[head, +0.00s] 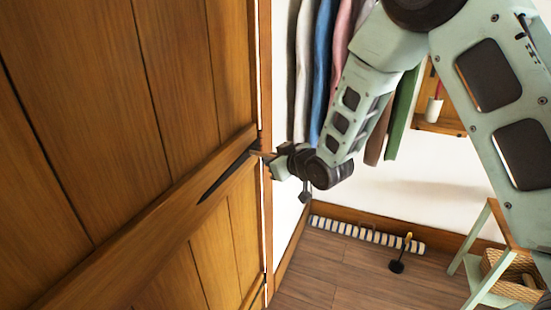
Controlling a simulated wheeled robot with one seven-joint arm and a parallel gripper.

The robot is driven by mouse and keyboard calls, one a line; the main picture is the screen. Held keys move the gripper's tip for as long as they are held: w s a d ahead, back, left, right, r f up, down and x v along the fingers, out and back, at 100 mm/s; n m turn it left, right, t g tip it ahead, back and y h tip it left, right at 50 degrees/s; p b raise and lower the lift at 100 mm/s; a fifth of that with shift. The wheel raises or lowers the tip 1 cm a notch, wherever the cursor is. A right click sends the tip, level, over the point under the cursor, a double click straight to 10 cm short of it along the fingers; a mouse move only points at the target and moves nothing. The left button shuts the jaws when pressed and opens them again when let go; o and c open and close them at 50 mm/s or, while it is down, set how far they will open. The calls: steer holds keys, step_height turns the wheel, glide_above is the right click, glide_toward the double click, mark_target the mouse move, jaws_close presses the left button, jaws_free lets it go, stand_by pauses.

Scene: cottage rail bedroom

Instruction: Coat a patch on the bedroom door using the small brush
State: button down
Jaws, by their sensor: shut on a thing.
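The wooden bedroom door (110,110) fills the left of the head view, with vertical planks and a slanting cross rail. My gripper (268,158) is at the door's right edge, by the end of the rail. It is shut on a small, thin thing, likely the small brush (257,153), whose tip points left toward the rail. Only a little of it shows, and I cannot tell whether it touches the wood. A dark tapering streak (222,180) runs along the rail from there; I cannot tell if it is shadow or coating.
Clothes (322,70) hang behind my arm. A striped roll (365,234) lies along the wall base. A black-based thing with a yellow handle (398,264) stands on the wooden floor. A green stand with a basket (510,275) is at lower right. A wooden wall shelf (440,127) is beyond.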

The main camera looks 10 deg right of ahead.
steer(key=shift+s, duration=0.1)
steer(key=s+d+b, duration=0.1)
steer(key=s+d, duration=0.2)
steer(key=d, duration=0.2)
steer(key=shift+s, duration=0.25)
stand_by(0.3)
steer(key=shift+s+d+b, duration=0.45)
steer(key=shift+s+d, duration=0.4)
steer(key=shift+d, duration=0.3)
steer(key=w+a+b, duration=0.1)
steer(key=w+a, duration=0.3)
steer(key=a, duration=0.1)
steer(key=shift+a, duration=0.35)
stand_by(0.4)
steer(key=shift+w+a+b, duration=0.4)
steer(key=shift+w+a, duration=0.25)
steer(key=shift+a, duration=0.2)
stand_by(0.8)
